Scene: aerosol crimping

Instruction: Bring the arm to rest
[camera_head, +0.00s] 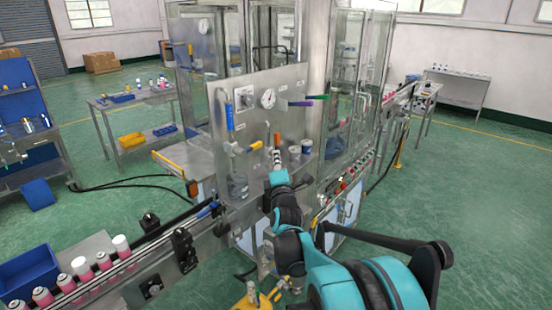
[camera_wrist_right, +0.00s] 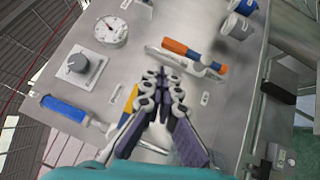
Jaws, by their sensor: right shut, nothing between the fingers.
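My right arm (camera_head: 288,212) reaches up from the lower right in the head view to the front of a steel control panel (camera_head: 252,118). In the right wrist view my right gripper (camera_wrist_right: 163,74) is shut, with its fingertips together and nothing between them. The fingertips lie just below and left of an orange-and-blue handle (camera_wrist_right: 190,54) in that view. A yellow handle (camera_wrist_right: 130,98) is partly hidden by the left finger. I cannot tell whether the fingers touch the panel. My left gripper is in no view.
The panel carries a gauge (camera_head: 268,98), a knob (camera_head: 243,97), a blue-handled valve (camera_head: 229,117) and canisters (camera_head: 307,146). A conveyor (camera_head: 120,282) with pink-and-white cans runs at lower left, beside a blue bin (camera_head: 28,272). Open green floor (camera_head: 470,225) lies at right.

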